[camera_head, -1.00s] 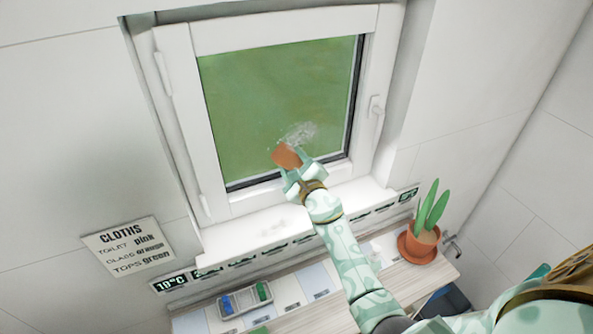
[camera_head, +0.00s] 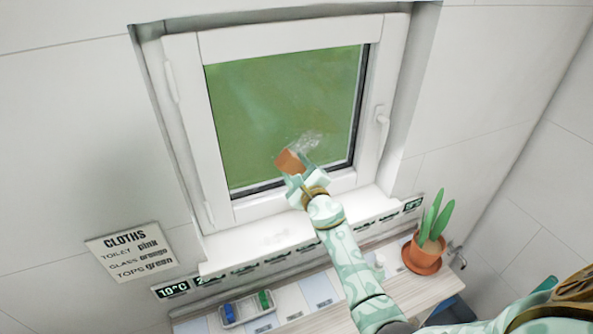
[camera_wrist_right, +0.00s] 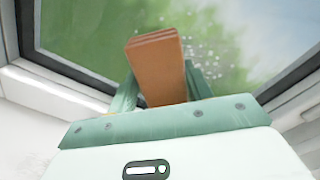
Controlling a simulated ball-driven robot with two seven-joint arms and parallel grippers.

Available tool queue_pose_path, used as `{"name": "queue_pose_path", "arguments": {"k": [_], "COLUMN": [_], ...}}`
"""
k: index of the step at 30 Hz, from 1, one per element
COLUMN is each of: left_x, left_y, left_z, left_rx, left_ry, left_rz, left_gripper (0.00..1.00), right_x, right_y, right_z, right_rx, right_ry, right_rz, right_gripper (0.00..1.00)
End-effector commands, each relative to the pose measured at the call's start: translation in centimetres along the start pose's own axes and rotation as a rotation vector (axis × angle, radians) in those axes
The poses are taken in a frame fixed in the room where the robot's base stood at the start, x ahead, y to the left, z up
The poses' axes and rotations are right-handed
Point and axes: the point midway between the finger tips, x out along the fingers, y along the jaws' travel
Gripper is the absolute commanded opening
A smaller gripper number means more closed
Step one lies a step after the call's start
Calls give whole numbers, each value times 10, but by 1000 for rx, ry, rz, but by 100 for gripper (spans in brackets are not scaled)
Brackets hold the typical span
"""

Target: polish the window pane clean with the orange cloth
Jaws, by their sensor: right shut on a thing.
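The window pane (camera_head: 270,110) shows green behind its white frame. A pale smeared patch (camera_head: 307,142) marks its lower right part. In the right wrist view, whitish specks (camera_wrist_right: 205,48) show on the glass to the right of the cloth. My right gripper (camera_head: 298,172) is shut on the folded orange cloth (camera_head: 290,161), which is at the lower part of the pane beside the smear. The cloth also stands between the fingers in the right wrist view (camera_wrist_right: 158,68). I cannot tell whether it touches the glass. My left gripper is not in view.
A potted plant (camera_head: 425,258) stands at the right end of the counter (camera_head: 385,290). A grey tray (camera_head: 247,308) with blue and green items lies at the front left. A cloths sign (camera_head: 131,252) hangs on the left wall. The white sill (camera_head: 250,245) lies below the window.

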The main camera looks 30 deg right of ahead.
Motion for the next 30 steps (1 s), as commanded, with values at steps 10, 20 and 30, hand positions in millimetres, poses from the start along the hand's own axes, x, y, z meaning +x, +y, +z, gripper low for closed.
{"name": "queue_pose_path", "arguments": {"k": [10,20,30], "left_x": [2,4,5], "left_y": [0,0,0], "left_z": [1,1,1], "left_rx": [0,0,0], "left_ry": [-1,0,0], "left_rz": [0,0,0], "left_gripper": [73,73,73], "right_x": [7,12,11], "right_y": [0,0,-20], "right_z": [0,0,-21], "right_rx": [-1,-1,-3], "right_ry": [0,0,0], "right_rz": [0,0,-1], "right_gripper": [32,32,32]}}
